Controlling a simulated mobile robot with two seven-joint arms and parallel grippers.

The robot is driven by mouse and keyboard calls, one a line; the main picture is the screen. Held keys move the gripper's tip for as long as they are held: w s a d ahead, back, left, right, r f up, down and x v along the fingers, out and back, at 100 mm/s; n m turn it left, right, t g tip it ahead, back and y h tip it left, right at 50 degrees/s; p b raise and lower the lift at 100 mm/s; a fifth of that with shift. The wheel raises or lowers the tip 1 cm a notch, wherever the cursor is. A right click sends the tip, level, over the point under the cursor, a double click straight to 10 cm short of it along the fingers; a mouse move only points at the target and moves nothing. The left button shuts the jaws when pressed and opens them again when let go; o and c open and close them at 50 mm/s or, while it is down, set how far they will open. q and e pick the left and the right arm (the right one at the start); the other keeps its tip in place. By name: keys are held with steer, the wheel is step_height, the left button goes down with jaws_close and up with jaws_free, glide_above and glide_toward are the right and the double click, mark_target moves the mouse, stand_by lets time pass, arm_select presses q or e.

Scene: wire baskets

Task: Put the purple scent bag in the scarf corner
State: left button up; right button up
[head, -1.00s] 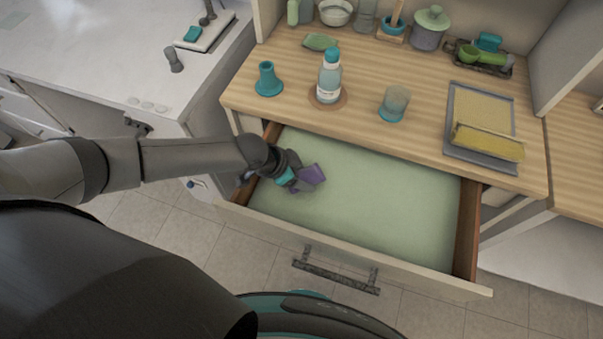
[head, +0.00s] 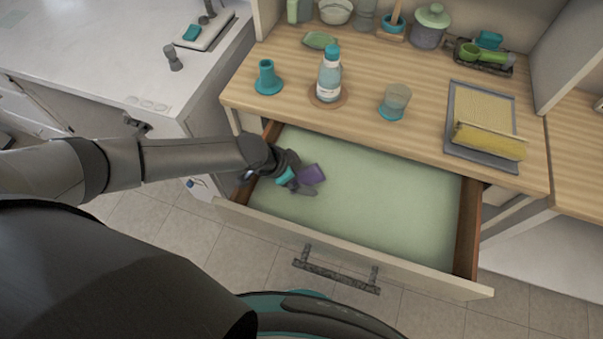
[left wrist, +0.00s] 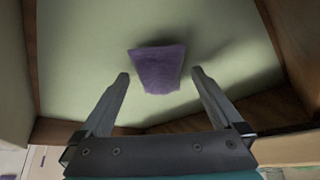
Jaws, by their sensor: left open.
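The purple scent bag (head: 311,174) lies on the pale green floor of the open drawer (head: 375,205), toward its left side. In the left wrist view the scent bag (left wrist: 157,68) sits just beyond and between the fingertips, apart from both. My left gripper (head: 300,184) is open and empty, low inside the drawer beside the bag. The two spread fingers also show in the left wrist view (left wrist: 160,76). No scarf shows in the drawer. My right gripper is not in view.
The drawer has brown side walls and a front panel with a dark handle (head: 335,277). The wooden top above holds a bottle (head: 329,78), a teal holder (head: 267,78), a glass (head: 395,102) and a grey tray (head: 459,150) with a yellow roll. The drawer's right part is clear.

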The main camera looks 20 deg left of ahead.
arm_select(q)
steer(key=shift+r, duration=0.1)
stand_by(0.5)
steer(key=shift+r+p, duration=4.45)
steer(key=p+v, duration=0.2)
steer(key=v, duration=1.3)
steer(key=shift+p, duration=0.4)
steer(key=shift+s, duration=0.15)
